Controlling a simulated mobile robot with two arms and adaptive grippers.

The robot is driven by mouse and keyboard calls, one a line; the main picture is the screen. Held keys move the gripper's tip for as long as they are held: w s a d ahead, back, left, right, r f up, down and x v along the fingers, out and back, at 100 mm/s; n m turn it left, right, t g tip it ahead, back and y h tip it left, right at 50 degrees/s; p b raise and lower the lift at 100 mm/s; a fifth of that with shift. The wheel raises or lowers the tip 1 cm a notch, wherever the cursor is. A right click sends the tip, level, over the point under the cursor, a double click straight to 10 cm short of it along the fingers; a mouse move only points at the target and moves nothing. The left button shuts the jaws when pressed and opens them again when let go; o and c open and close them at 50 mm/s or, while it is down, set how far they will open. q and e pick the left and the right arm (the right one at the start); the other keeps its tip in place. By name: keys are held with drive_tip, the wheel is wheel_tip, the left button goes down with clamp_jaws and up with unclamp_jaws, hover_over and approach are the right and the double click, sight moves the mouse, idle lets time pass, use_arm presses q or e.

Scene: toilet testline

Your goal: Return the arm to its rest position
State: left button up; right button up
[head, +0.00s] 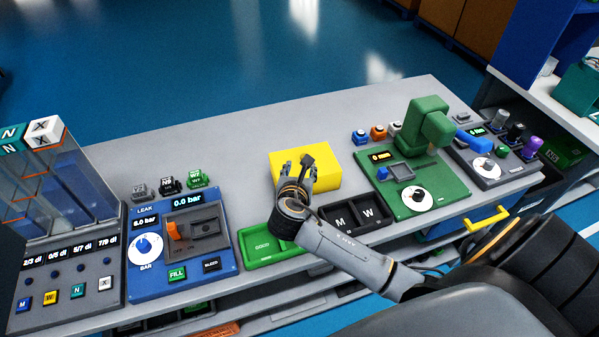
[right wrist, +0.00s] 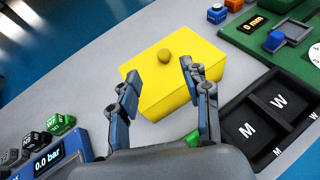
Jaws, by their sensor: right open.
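My right gripper (head: 296,172) is over the grey bench, above the near side of a yellow box (head: 325,172). In the right wrist view its two fingers (right wrist: 160,82) are spread apart with nothing between them that they grip. The yellow box (right wrist: 180,70) with a round knob on top (right wrist: 164,56) lies beyond the fingertips. My right arm (head: 350,255) reaches in from the lower right, across the front of the bench. My left gripper does not show in either view.
A blue leak station (head: 150,275) stands left of my gripper. A green tray (head: 262,246) and a black M/W tray (head: 356,212) lie near the front edge. A green press station (head: 435,165) stands right. Bare bench (head: 230,145) lies behind.

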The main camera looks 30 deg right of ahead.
drive_tip(key=shift+s+a+r, duration=0.3)
drive_tip(key=shift+s+a, duration=0.1)
drive_tip(key=shift+s, duration=0.15)
